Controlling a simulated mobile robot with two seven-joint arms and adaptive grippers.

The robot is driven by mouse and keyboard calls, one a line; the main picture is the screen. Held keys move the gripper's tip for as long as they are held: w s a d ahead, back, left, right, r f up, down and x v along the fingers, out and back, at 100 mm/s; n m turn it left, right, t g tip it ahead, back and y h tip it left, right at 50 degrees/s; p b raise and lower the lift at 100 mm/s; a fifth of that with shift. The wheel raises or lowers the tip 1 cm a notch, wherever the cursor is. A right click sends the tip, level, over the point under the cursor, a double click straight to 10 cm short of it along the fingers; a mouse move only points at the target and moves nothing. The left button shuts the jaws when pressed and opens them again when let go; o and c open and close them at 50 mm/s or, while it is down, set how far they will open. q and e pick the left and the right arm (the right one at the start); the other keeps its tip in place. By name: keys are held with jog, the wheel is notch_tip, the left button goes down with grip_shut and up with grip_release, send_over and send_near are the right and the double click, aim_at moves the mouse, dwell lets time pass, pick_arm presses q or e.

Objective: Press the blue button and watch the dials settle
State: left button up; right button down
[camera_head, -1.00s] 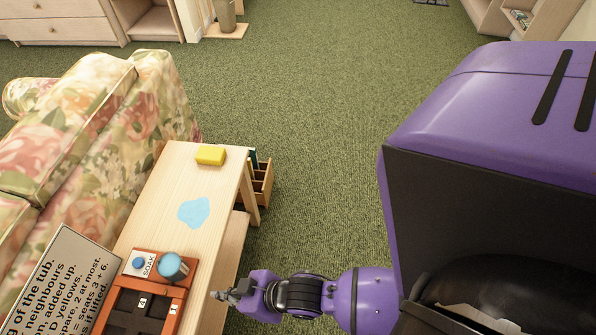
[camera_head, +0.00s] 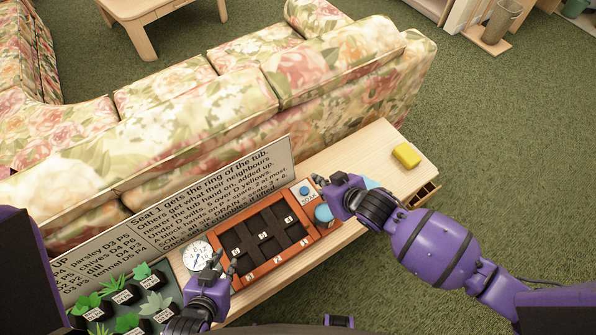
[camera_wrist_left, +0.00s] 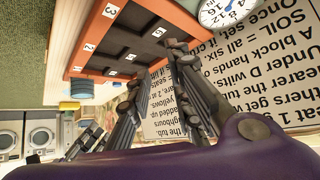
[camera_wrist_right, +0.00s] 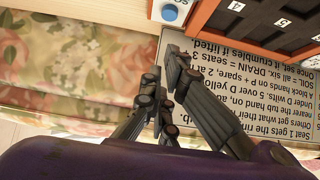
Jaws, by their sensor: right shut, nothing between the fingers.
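The blue button (camera_head: 304,190) sits on a small white plate marked SOAK at the orange tray's far right corner. It also shows at the top of the right wrist view (camera_wrist_right: 169,13). My right gripper (camera_head: 322,183) is shut and empty, just right of the button; contact cannot be told. My left gripper (camera_head: 223,263) is open and empty beside the dial, near the tray's left end.
The orange tray (camera_head: 262,272) has numbered dark compartments. A blue knob (camera_head: 323,213) stands at its right end. A printed sign (camera_head: 180,205) stands behind. Labelled potted herbs (camera_head: 122,296) fill the left. A yellow block (camera_head: 406,155) lies at the table's right end. A floral sofa (camera_head: 220,110) stands behind.

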pick_arm(q)
jog(key=shift+s+a+f+b, duration=0.15)
jog(key=shift+s+f+b, duration=0.05)
jog(key=shift+f+b, duration=0.2)
jog(key=shift+s+a+f+b, duration=0.1)
jog(key=shift+s+f+b, duration=0.15)
jog(key=shift+f, duration=0.15)
pick_arm(e)
send_over(305, 190)
notch_tip(305, 190, down, 7)
jog(key=shift+d+f, duration=0.1)
pick_arm(q)
jog(key=shift+w+a, duration=0.1)
pick_arm(e)
notch_tip(305, 190, down, 2)
jog(key=shift+f, duration=0.2)
pick_arm(q)
jog(key=shift+r, duration=0.1)
pick_arm(e)
jog(key=shift+f, duration=0.55)
jog(key=shift+w+f, duration=0.1)
jog(key=shift+f, duration=0.05)
